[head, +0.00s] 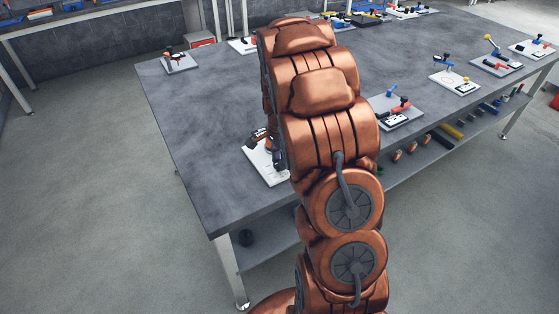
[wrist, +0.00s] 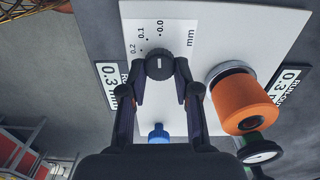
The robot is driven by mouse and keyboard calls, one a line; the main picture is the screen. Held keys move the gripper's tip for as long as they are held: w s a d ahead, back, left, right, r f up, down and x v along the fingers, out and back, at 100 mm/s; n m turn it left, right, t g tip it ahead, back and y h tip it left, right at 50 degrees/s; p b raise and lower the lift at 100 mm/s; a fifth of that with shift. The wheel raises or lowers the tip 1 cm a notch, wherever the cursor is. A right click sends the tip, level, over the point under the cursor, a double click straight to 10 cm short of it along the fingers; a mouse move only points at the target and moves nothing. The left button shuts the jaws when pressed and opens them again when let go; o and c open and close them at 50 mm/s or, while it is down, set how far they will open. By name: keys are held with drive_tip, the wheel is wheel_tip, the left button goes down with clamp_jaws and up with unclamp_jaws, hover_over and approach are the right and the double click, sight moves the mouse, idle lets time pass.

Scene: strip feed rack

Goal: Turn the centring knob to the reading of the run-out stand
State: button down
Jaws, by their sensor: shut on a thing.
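In the wrist view, a black centring knob (wrist: 160,66) with a short white mark sits on a white panel (wrist: 220,30). A scale (wrist: 145,37) beside it reads 0.0, 0.1 and 0.2 mm. The mark points roughly towards 0.0, but is too small to read exactly. My gripper (wrist: 160,80) is shut on the knob, one finger on each side. Run-out signs reading 0.3 mm stand at left (wrist: 112,82) and right (wrist: 288,86), partly cut off or covered. In the head view my arm hides the gripper and knob; part of the white panel (head: 262,170) shows.
An orange roller (wrist: 248,106) stands right of the knob, with a round dial (wrist: 262,152) below it. A blue part (wrist: 158,133) shows between my fingers. Other small stations, such as one at the far left (head: 179,62), stand on the grey table (head: 200,130). Its left part is mostly clear.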

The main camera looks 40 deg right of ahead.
drive_tip(key=shift+w+f+n+b, duration=0.15)
drive_tip(key=shift+f+n+b, duration=0.05)
drive_tip(key=shift+n+b, duration=0.95)
drive_tip(key=n+b, duration=0.3)
drive_tip(key=shift+b, duration=0.4)
drive_tip(key=n+b, duration=0.2)
drive_tip(key=n, duration=0.1)
drive_tip(key=n+b, duration=0.2)
drive_tip(key=n, duration=0.1)
drive_tip(key=shift+w+a+r+n, duration=0.15)
drive_tip(key=shift+w+n, duration=0.05)
drive_tip(key=shift+n, duration=0.05)
drive_tip(key=n+b, duration=0.2)
drive_tip(key=n, duration=0.3)
drive_tip(key=shift+a+n, duration=0.15)
drive_tip(key=shift+n, duration=0.15)
drive_tip(key=n+b, duration=0.1)
drive_tip(key=n, duration=0.4)
drive_tip(key=shift+a+r+n, duration=0.1)
drive_tip(key=shift+n, duration=0.2)
drive_tip(key=c, duration=0.8)
unclamp_jaws()
drive_tip(key=shift+c, duration=0.2)
